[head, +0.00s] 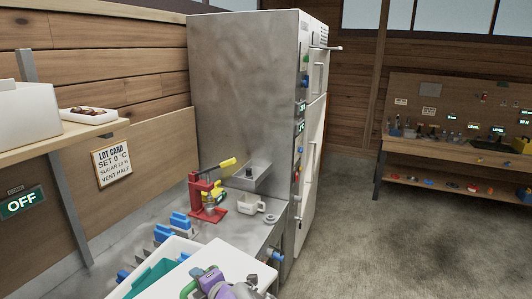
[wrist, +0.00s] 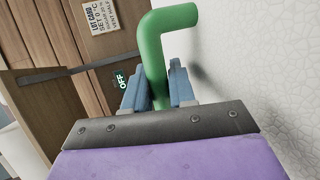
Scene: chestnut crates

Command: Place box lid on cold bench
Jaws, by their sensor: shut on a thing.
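The box lid (head: 229,263) is a flat white panel low in the head view; its pale textured face (wrist: 275,70) fills the right of the wrist view. A bent green handle (wrist: 152,50) joins it at the top. My gripper (wrist: 160,88) has its blue fingers shut on this handle; in the head view my gripper (head: 207,273) is at the bottom, partly cut off.
A red press (head: 196,194) with a yellow-ended lever, a white cup (head: 251,205) and a metal tray (head: 247,175) occupy the bench's far end. A tall steel cabinet (head: 245,90) stands behind. A wooden shelf (head: 75,133) is at left. Open floor (head: 400,240) lies right.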

